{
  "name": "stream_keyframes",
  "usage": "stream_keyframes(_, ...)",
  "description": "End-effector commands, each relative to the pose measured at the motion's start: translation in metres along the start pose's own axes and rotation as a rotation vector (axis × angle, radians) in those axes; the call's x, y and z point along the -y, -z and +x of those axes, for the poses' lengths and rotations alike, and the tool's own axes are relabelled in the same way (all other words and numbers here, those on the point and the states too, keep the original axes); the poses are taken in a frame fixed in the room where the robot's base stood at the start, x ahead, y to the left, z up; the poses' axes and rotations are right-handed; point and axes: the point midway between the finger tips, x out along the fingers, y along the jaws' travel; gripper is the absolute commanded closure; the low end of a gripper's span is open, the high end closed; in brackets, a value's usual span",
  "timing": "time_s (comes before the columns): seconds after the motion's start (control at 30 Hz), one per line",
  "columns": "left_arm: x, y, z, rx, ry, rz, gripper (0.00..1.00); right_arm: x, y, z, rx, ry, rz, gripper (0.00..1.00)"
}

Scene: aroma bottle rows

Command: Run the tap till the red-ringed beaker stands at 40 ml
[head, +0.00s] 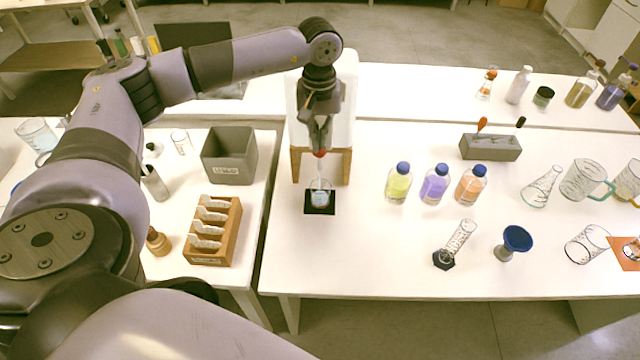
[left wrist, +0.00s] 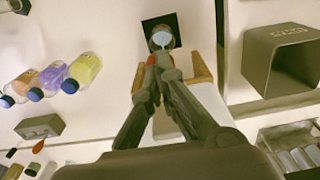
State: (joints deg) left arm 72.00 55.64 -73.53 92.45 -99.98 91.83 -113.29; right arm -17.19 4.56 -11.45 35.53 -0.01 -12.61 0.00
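A small clear beaker (head: 320,199) stands on a black square mat (head: 308,210), with pale blue liquid showing in it. It also shows in the left wrist view (left wrist: 162,39); its ring and marks are too small to read. Above it is the red tap (head: 319,154) of a white tank (head: 345,112) on a wooden stand (head: 345,165). My left gripper (head: 321,145) points down at the tap. In the left wrist view its fingertips (left wrist: 157,63) are close together, with red tap handle showing on both sides. A thin pale line shows between tap and beaker. My right gripper is out of view.
Capped yellow (head: 398,183), purple (head: 435,186) and orange (head: 471,185) bottles stand right of the mat. A grey bin (head: 229,156) and wooden rack (head: 213,232) stand on the left table. The table front around the mat is clear.

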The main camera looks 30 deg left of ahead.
Motion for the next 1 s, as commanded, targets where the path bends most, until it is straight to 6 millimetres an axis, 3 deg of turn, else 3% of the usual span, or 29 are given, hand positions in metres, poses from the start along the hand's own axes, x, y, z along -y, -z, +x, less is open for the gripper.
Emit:
stream_keyframes(0.17,0.0,0.0,-0.008,0.0,0.0,0.0,1.0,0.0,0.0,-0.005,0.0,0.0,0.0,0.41)
stream_keyframes(0.6,0.0,0.0,-0.072,-0.001,0.0,0.0,1.0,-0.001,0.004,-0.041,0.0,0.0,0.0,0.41)
stream_keyframes(1.0,0.0,0.0,-0.074,0.0,0.0,0.0,1.0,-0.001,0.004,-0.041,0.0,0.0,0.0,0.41)
